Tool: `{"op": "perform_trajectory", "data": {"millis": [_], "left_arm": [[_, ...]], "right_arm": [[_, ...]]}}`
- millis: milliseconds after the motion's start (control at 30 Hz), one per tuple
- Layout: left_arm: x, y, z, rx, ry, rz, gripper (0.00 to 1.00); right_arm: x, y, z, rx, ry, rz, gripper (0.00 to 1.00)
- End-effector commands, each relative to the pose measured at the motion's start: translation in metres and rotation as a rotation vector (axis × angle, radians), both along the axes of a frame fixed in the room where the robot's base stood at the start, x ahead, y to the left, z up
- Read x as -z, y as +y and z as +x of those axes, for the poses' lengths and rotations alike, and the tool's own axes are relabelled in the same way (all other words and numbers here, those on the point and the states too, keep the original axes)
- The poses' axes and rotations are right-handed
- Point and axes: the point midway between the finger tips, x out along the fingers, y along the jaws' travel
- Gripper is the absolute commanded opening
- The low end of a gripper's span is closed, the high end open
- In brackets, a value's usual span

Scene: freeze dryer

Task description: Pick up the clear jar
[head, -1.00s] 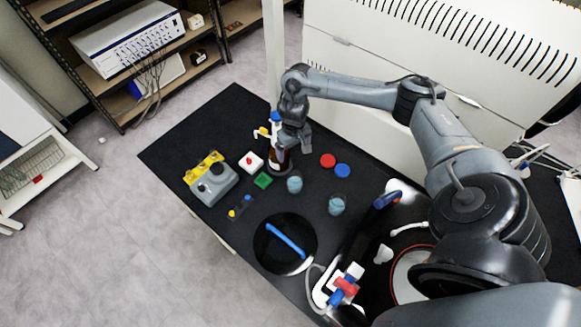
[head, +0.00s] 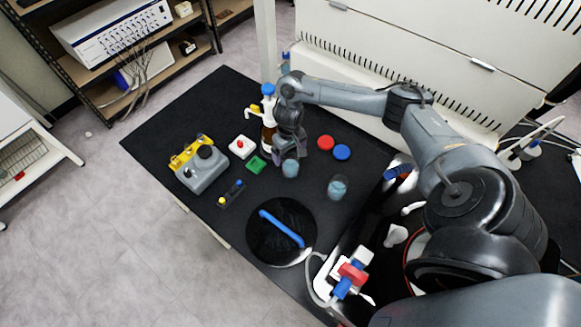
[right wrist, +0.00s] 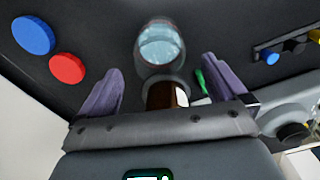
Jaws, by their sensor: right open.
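A clear jar (head: 290,168) with pale blue liquid stands on the black bench top, just below my right gripper (head: 284,155) in the head view. A second clear jar (head: 337,187) with similar liquid stands to its right. In the right wrist view, my right gripper (right wrist: 160,66) is open, its two purple-grey fingers wide apart. A clear jar (right wrist: 160,45) shows upright beyond and between the fingertips, apart from them. A brown bottle (head: 268,138) stands beside the gripper, partly hidden; a brown glass part (right wrist: 167,95) also shows low between the fingers. My left gripper is out of view.
Red (head: 326,143) and blue (head: 342,152) discs lie right of the gripper. A green block (head: 256,164), a white button box (head: 242,147) and a grey-yellow device (head: 203,167) are on the left. A black round plate (head: 270,245) holds a blue bar.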

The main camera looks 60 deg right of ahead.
Motion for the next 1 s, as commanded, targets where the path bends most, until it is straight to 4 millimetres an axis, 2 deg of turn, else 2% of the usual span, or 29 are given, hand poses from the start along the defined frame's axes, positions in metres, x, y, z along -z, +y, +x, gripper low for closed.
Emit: {"op": "perform_trajectory", "data": {"millis": [167, 500, 833, 1000], "left_arm": [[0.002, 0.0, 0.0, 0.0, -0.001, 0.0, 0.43], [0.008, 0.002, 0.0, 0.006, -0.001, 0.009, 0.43], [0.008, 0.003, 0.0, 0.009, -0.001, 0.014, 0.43], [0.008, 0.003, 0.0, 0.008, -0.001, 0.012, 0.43]], "right_arm": [[0.01, 0.001, -0.002, 0.001, 0.0, 0.0, 0.99], [0.049, 0.005, -0.008, 0.001, 0.0, 0.0, 0.99], [0.054, 0.005, -0.008, 0.0, 0.0, -0.001, 0.99], [0.053, 0.005, -0.008, 0.0, 0.0, -0.001, 0.73]]}}
